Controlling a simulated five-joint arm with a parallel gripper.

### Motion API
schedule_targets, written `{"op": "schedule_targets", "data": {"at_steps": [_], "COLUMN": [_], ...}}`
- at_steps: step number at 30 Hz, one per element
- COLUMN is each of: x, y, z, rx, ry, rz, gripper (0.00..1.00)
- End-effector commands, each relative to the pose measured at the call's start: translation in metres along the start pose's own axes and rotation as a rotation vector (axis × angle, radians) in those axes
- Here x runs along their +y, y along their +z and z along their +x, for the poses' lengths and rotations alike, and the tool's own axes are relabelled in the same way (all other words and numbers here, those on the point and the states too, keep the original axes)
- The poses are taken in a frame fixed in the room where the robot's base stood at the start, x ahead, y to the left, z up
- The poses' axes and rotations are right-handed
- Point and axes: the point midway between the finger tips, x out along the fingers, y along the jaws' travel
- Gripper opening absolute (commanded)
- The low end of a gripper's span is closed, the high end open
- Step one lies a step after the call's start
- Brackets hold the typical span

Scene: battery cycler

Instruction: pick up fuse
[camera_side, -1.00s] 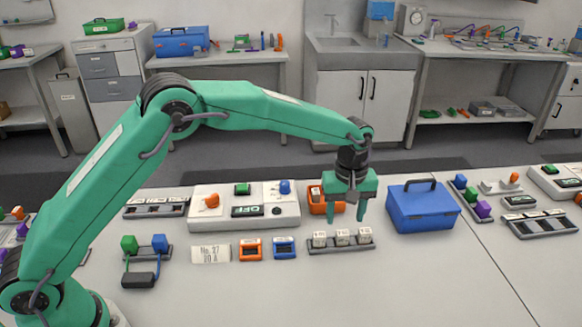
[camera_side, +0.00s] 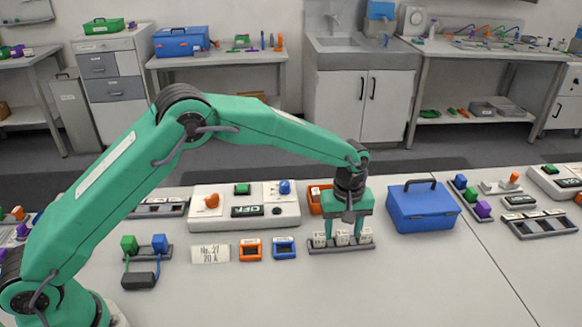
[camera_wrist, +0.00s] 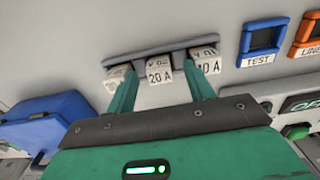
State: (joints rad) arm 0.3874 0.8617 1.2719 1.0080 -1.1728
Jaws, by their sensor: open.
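Three white fuses stand in a row on a grey rack (camera_side: 314,250). The middle fuse (camera_wrist: 158,72), marked 20 A, also shows in the side view (camera_side: 342,239). The right fuse in the wrist view (camera_wrist: 205,62) reads 10 A; the left one (camera_wrist: 117,77) is partly covered by a finger, its marking hard to read. My gripper (camera_side: 344,236) is open and pointed down at the rack, one green finger on each side of the middle fuse. Contact with the fuse cannot be told. A label card (camera_side: 210,254) reads No.27 with what looks like 20 A.
A blue toolbox (camera_side: 422,207) stands close right of my gripper. An orange bin (camera_side: 315,201) is behind the rack. Small orange (camera_side: 250,249) and blue (camera_side: 284,248) trays lie left of it. A white control panel (camera_side: 215,222) is farther back.

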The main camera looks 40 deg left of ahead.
Motion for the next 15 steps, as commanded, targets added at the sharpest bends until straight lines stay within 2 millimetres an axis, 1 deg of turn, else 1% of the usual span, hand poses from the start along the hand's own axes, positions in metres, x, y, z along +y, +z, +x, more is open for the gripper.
{"op": "schedule_targets", "data": {"at_steps": [1, 2, 3, 5, 6, 8, 9, 15], "x": [0.0000, 0.0000, 0.0001, 0.0001, 0.0001, 0.0001, 0.0000, 0.0001], "y": [0.0000, 0.0000, 0.0000, 0.0000, 0.0000, 0.0000, 0.0000, 0.0000], "z": [-0.0002, -0.0002, -0.0002, -0.0002, -0.0002, -0.0002, -0.0002, -0.0004], "rx": [0.000, 0.000, 0.000, 0.000, 0.000, 0.000, 0.000, 0.000], "ry": [0.000, 0.000, 0.000, 0.000, 0.000, 0.000, 0.000, 0.000], "rz": [0.000, 0.000, 0.000, 0.000, 0.000, 0.000, 0.000, 0.000], "gripper": [0.53, 0.51, 0.43, 0.31, 0.23, 0.12, 0.04, 0.04]}}
